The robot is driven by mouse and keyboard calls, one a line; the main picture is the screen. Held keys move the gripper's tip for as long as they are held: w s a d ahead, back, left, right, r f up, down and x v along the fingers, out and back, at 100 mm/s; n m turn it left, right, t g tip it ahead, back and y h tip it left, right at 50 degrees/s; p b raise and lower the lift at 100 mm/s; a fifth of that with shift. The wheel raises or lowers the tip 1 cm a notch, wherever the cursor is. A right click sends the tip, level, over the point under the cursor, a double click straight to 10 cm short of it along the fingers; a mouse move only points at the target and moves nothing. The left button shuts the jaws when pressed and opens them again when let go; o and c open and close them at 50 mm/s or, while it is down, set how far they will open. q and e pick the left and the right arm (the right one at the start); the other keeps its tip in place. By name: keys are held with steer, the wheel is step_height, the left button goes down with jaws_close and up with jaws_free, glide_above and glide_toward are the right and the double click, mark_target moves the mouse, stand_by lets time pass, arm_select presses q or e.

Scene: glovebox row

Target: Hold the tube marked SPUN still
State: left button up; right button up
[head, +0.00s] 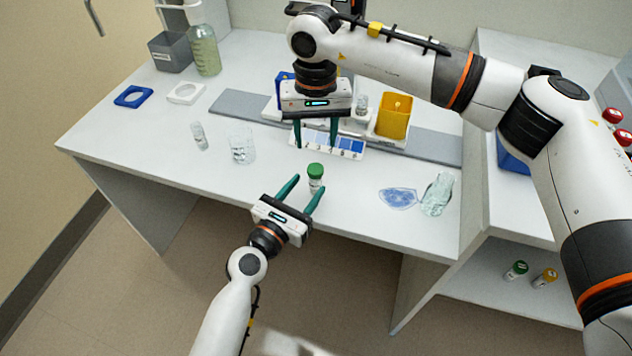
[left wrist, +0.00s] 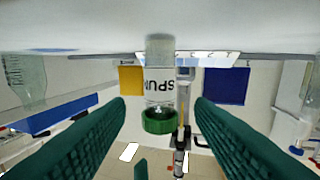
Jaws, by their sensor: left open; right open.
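The tube marked SPUN (head: 316,184) stands upright on the white bench near its front edge, with a green cap. My right gripper (head: 317,140) is open, pointing down farther back over the blue-and-white strip (head: 345,147).
A glass beaker (head: 242,147) and a small clear vial (head: 200,136) stand to the left. A yellow container (head: 394,116) stands behind. The bench's front edge is close.

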mark_target(312, 180)
arm_select(q)
steer(key=shift+x, duration=2.35)
jaws_close()
